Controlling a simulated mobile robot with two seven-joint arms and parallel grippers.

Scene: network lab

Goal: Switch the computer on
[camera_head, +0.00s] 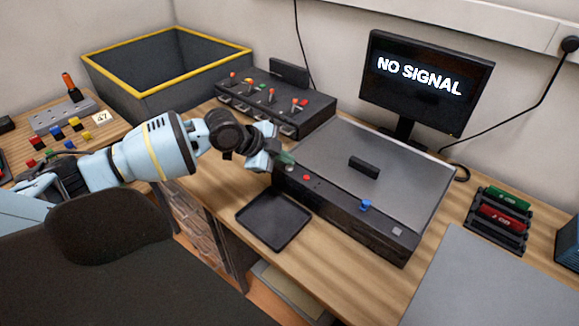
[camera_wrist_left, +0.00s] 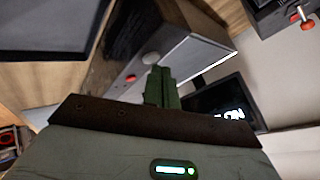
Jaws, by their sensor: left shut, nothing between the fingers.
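The computer (camera_head: 330,150) is a wide grey case with a black front panel, lying flat on the wooden desk. A red button (camera_head: 306,177) and a blue knob (camera_head: 366,204) are on its front side. The monitor (camera_head: 425,82) behind it reads "NO SIGNAL". My left gripper (camera_head: 285,160) is at the left end of the front panel, its fingers shut and empty. In the left wrist view the shut green fingers (camera_wrist_left: 160,86) are close to a round silver button (camera_wrist_left: 151,58) and the red button (camera_wrist_left: 131,78). I cannot tell whether they touch. My right gripper is not in view.
A black tray (camera_head: 273,218) lies in front of the computer. A switch box with levers (camera_head: 275,103) stands behind left, beside a yellow-rimmed bin (camera_head: 150,90). A rack with green and red modules (camera_head: 500,215) is at the right.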

